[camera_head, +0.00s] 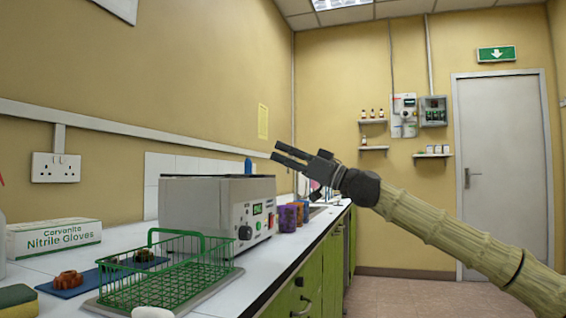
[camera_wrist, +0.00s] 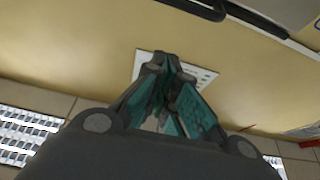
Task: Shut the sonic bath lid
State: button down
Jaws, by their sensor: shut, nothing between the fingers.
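The sonic bath is a grey metal box (camera_head: 190,206) on the left worktop, with a dial and a green display on its front panel. Its top edge is near eye level in the head view, so I see neither into the tank nor a lid clearly. I cannot tell how the lid stands. My gripper (camera_head: 276,150) is above and to the right of the bath, pointing left, apart from it. In the wrist view my gripper (camera_wrist: 163,62) has its fingertips together, with nothing held.
A green wire basket (camera_head: 165,275) stands on a tray in front of the bath. A glove box (camera_head: 52,238) and a blue mat (camera_head: 95,281) are left of it. Purple and orange containers (camera_head: 289,218) stand just beyond the bath. The floor right of the counter is clear.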

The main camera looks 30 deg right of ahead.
jog(key=f+p+v, duration=0.1)
jog(key=p+v, duration=0.2)
jog(key=v, duration=0.7)
jog(key=shift+w, duration=0.2)
jog(key=shift+a, duration=0.1)
